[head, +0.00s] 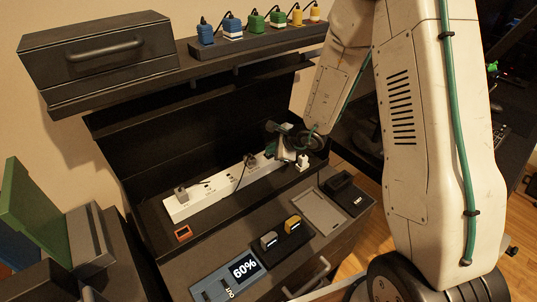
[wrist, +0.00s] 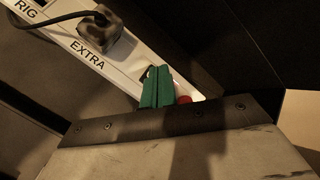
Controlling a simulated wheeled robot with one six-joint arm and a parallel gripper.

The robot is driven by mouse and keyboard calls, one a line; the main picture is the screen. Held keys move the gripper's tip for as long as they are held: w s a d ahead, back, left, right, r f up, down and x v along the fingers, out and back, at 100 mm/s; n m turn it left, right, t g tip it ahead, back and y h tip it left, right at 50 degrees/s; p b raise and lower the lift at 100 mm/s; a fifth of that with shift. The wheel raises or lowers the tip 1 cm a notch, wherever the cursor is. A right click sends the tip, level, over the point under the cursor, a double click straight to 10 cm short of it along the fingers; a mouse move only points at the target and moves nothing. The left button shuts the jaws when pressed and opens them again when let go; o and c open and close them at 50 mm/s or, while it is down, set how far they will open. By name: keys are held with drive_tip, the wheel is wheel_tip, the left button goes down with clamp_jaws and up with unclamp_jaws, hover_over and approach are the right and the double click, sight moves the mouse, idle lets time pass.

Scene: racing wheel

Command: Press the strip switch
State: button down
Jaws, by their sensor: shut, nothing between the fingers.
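A white power strip (head: 205,199) lies diagonally on the dark desk unit in the head view, with plugs and cables in it. In the wrist view the strip (wrist: 132,66) carries the labels RIG and EXTRA, with a dark plug (wrist: 100,36) above EXTRA. My gripper (head: 285,153) is at the strip's far right end in the head view. In the wrist view its green fingers (wrist: 157,88) are together and empty, over the strip's end. A small red part (wrist: 183,99), perhaps the switch, shows just right of the fingers, partly hidden. I cannot tell whether they touch.
A dark back panel (head: 160,140) rises behind the strip. A shelf above holds several coloured adapters (head: 232,27) and a dark drawer box (head: 100,55).

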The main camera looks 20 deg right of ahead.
sight(272, 156)
drive_tip(key=shift+r, duration=0.4)
drive_tip(key=shift+r, duration=3)
